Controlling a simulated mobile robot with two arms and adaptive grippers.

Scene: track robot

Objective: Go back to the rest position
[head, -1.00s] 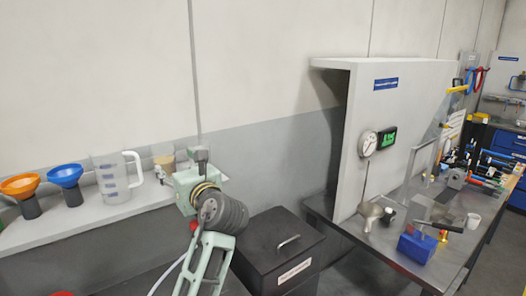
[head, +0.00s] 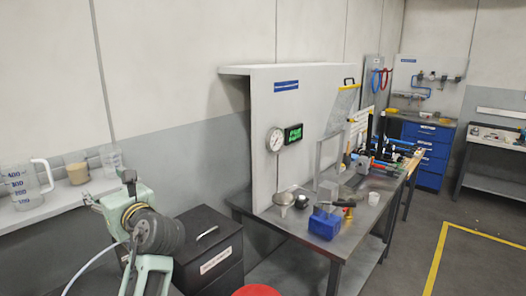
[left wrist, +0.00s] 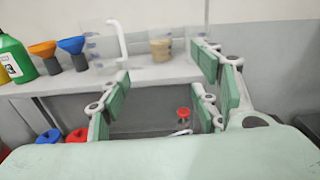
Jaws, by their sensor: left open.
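My left gripper (head: 112,194) shows in the head view at the lower left, at the end of my pale green arm, just in front of a shelf. In the left wrist view its fingers (left wrist: 163,88) stand wide apart with green pads, and nothing is between them. Behind the fingers are a clear measuring jug (left wrist: 96,50) and a beige-filled cup (left wrist: 161,48) on the shelf, apart from the gripper. My wrist hides part of the gripper in the head view. My right gripper is in neither view.
A shelf (head: 50,216) runs along the left wall. A black cabinet (head: 200,234) stands right of my arm. A metal workbench (head: 300,228) holds a gauge panel (head: 262,160) and a blue vise (head: 325,223). A red disc (head: 256,291) is at the bottom edge. Floor at right is clear.

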